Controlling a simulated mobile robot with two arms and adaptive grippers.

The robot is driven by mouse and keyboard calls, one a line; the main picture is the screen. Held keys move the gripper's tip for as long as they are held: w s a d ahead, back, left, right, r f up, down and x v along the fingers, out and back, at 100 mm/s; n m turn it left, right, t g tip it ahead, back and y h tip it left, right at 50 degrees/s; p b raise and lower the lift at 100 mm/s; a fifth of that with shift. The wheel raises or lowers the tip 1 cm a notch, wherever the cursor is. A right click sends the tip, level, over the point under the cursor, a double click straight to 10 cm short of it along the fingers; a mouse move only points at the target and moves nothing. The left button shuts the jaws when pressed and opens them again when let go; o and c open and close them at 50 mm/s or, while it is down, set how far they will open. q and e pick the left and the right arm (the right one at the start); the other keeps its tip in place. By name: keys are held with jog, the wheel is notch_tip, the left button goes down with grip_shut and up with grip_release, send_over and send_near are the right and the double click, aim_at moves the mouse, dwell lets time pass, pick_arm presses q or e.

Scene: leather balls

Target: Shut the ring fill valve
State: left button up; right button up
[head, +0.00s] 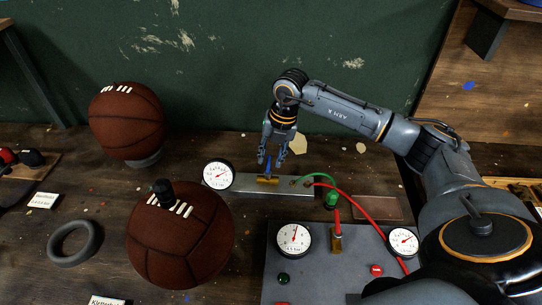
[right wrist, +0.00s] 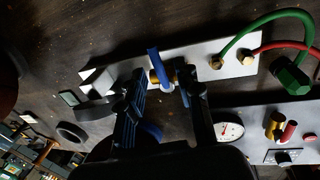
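A small brass valve (head: 267,180) with a blue lever (head: 268,164) sits on a pale metal plate (head: 242,184). My right gripper (head: 275,158) is just above it, fingers pointing down. In the right wrist view, the blue lever (right wrist: 154,62) stands up close to the gap between the two fingers (right wrist: 160,80), which are apart. I cannot tell whether a finger touches the lever. A second brass valve (head: 336,242) with a red lever (head: 337,218) is on the grey panel (head: 275,262). No label reading ring fill is legible. My left gripper is not in view.
Two brown balls (head: 127,122) (head: 182,240) stand at left, near a dark ring (head: 75,243). A gauge (head: 218,175) stands at the plate's left end. Green and red hoses (head: 320,176) (head: 362,209) run from the plate's right end. A green wall is behind.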

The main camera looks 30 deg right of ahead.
notch_tip(320, 180, up, 12)
jog(key=s+d, duration=0.1)
jog(key=d, duration=0.1)
jog(key=shift+s+f, duration=0.2)
jog(key=shift+f, duration=0.05)
dwell(0.4)
